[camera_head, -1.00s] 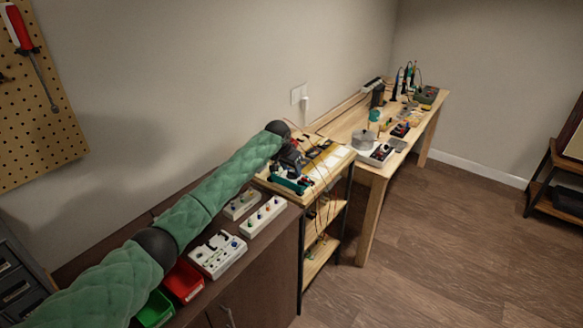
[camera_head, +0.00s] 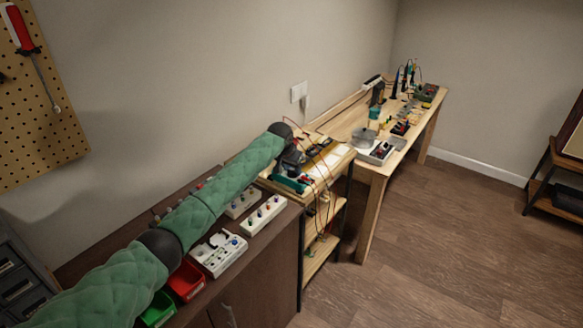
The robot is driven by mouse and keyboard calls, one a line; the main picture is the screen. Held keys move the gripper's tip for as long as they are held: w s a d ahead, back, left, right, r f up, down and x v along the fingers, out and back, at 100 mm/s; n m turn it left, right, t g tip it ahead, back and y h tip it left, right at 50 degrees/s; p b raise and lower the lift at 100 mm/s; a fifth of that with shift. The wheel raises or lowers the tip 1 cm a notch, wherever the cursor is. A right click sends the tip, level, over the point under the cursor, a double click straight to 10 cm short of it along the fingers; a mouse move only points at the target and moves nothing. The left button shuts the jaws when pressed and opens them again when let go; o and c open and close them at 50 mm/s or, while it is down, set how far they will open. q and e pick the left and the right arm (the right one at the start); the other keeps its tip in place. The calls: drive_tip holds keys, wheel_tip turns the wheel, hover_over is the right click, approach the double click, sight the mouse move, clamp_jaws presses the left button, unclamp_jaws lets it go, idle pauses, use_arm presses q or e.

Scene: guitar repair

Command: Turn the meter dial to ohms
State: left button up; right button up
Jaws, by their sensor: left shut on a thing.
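A teal and dark device that looks like the meter (camera_head: 291,184) lies on top of the small shelf cart, at its near left corner. My left arm reaches in from the left, over the dark cabinet. My left gripper (camera_head: 292,166) is down at the meter and shut on what looks like its dial. The fingertips, the dial and its setting are too small and too covered to make out. Thin red and dark leads hang beside the cart. My right gripper is not in view.
White panels with knobs (camera_head: 264,215) and a white device (camera_head: 219,255) sit on the dark cabinet below my arm. A long wooden bench (camera_head: 370,169) with tools lies beyond the cart.

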use_arm(q)
drive_tip(key=n+y+p, duration=0.1)
drive_tip(key=n+p, duration=0.1)
drive_tip(key=n, duration=0.1)
drive_tip(key=shift+s+d, duration=0.1)
drive_tip(key=shift+d, duration=0.1)
drive_tip(key=shift+n+y+p, duration=0.3)
drive_tip(key=shift+n, duration=0.2)
drive_tip(key=shift+f+n+y+p, duration=0.1)
drive_tip(key=shift+n+y+p, duration=0.3)
drive_tip(key=shift+n, duration=0.6)
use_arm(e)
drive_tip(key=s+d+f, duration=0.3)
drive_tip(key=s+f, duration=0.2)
use_arm(q)
drive_tip(key=o, duration=0.7)
drive_tip(key=shift+c, duration=0.2)
drive_tip(key=shift+o, duration=0.2)
